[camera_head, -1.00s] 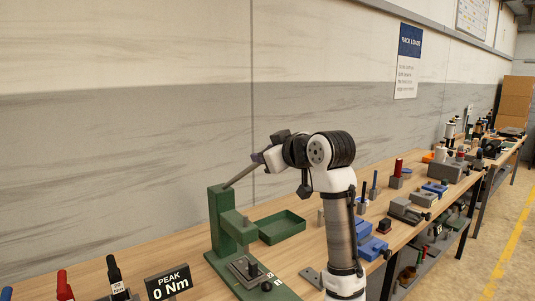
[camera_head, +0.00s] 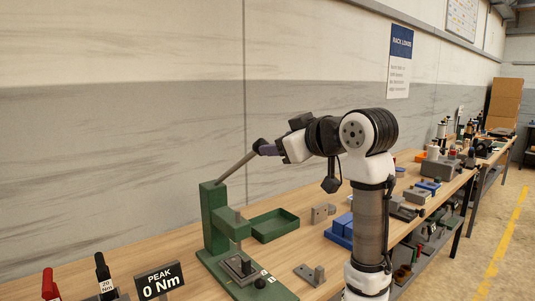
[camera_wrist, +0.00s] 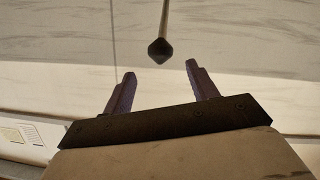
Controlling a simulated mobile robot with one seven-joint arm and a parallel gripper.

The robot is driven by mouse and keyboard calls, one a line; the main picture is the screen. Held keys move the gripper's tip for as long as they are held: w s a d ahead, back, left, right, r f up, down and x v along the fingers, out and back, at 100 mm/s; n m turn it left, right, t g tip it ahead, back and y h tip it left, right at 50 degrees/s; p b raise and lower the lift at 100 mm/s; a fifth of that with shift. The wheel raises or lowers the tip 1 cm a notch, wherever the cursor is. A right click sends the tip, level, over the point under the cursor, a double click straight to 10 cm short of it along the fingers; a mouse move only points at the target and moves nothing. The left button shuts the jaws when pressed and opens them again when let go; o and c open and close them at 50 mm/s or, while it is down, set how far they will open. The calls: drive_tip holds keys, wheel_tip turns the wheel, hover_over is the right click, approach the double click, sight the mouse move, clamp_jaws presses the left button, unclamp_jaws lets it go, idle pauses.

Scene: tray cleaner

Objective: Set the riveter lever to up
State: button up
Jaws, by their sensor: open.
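The green riveter (camera_head: 215,215) stands on the workbench. Its grey lever (camera_head: 238,166) slants up to the right from the top of the column and ends in a dark knob (camera_head: 259,146). My gripper (camera_head: 265,149) is right by the knob in the head view. In the wrist view, my gripper (camera_wrist: 161,80) has its two purple fingers spread with nothing between them. There the knob (camera_wrist: 160,50) shows just beyond the fingertips, roughly centred between them, and looks clear of both. The head view does not show clearly whether they touch.
A green tray (camera_head: 275,226) lies beside the riveter. A grey bracket (camera_head: 310,274) and blue blocks (camera_head: 340,230) lie to its right. A "PEAK 0 Nm" display (camera_head: 160,282) stands at the front left. The wall (camera_head: 120,140) rises behind the bench.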

drive_tip(key=b+v, duration=0.1)
drive_tip(key=v, duration=0.4)
drive_tip(key=shift+a, duration=0.1)
